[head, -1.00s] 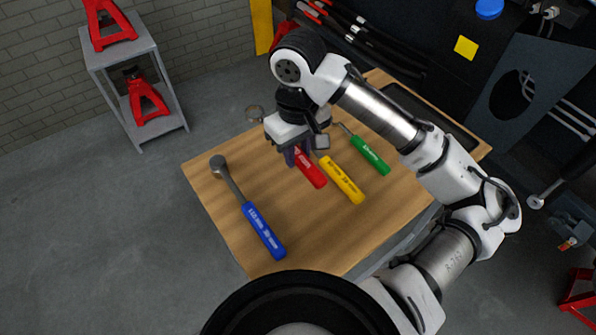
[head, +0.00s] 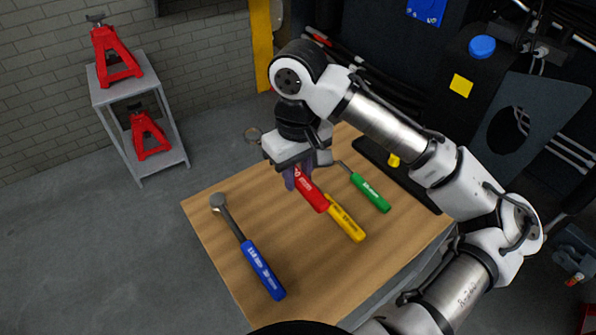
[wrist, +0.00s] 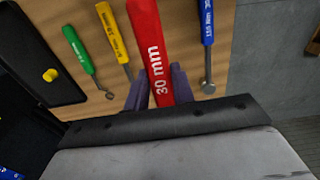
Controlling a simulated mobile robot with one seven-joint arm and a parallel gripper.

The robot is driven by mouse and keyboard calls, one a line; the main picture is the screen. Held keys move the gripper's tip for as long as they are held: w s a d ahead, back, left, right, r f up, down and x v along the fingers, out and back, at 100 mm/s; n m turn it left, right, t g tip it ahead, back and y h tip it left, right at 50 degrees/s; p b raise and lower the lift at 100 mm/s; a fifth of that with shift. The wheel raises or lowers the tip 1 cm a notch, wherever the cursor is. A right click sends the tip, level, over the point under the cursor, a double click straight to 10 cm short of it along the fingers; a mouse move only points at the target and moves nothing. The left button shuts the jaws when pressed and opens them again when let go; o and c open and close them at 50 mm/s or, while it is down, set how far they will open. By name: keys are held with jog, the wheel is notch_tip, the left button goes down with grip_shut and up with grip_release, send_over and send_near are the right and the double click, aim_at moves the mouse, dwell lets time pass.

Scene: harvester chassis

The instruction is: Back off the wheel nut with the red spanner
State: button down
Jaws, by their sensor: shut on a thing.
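The red spanner (head: 310,190) is held in my gripper (head: 296,178), which is shut on its handle. In the head view the spanner looks raised above the wooden table top (head: 225,255), and its handle overlaps the yellow tool. In the wrist view the red handle (wrist: 148,45) reads "30 mm" and lies between the two dark fingers (wrist: 158,88). I cannot make out the wheel nut in either view.
A blue-handled tool (head: 262,268), a yellow one (head: 345,220) and a green one (head: 370,193) lie on the table. A black tray (head: 400,180) is at its right side. A grey stand (head: 165,100) with red jacks is at left. Dark chassis machinery (head: 400,50) is behind.

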notch_tip(320, 180, down, 3)
jog(key=b, duration=0.2)
jog(key=shift+r+b, duration=0.1)
jog(key=shift+b, duration=0.3)
jog(key=shift+r, duration=0.2)
jog(key=shift+d, duration=0.15)
